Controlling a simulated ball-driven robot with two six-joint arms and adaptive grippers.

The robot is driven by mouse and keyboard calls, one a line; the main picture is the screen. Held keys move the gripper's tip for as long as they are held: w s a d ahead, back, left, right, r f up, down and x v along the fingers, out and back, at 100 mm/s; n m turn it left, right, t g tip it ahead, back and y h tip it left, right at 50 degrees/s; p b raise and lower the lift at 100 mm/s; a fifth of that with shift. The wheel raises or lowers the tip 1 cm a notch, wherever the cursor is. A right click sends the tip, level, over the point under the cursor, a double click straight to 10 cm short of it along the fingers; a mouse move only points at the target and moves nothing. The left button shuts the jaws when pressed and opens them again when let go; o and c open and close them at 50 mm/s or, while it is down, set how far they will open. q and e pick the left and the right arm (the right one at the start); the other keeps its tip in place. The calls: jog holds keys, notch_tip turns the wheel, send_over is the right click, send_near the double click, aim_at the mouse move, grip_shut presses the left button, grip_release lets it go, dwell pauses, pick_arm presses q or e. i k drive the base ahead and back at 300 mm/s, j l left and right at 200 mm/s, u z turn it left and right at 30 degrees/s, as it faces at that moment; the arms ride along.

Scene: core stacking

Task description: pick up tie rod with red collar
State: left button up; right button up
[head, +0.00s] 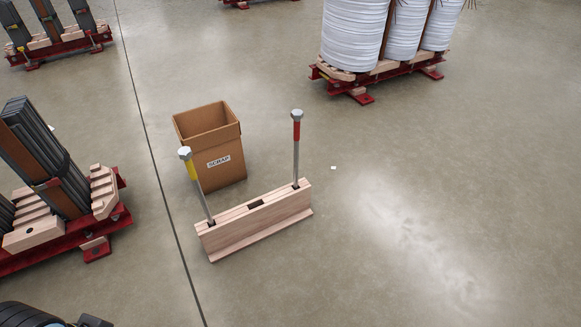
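The tie rod with the red collar (296,150) stands upright at the right end of a wooden beam block (262,222). It has a grey hex head, a red band just below it and a bare metal shaft going down into a hole in the block.
An open cardboard box marked SCRAP (212,163) stands behind the block, between the rods. A red-based rack with dark laminations (50,165) is at left. White coils (355,35) stand on a red base at back.

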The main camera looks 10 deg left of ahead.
aim_at(297, 114)
jog(key=u, duration=2.1)
jog(key=k+z, duration=0.1)
jog(key=z, duration=1.75)
jog(key=i+l, duration=0.2)
jog(key=l, duration=0.15)
jog(key=i+l+u, duration=0.1)
jog(key=i+l, duration=0.35)
jog(key=l, duration=0.3)
jog(key=i+l+u, duration=0.1)
jog(key=l, duration=0.25)
jog(key=i+l+u, duration=0.1)
jog(key=u, duration=1.7)
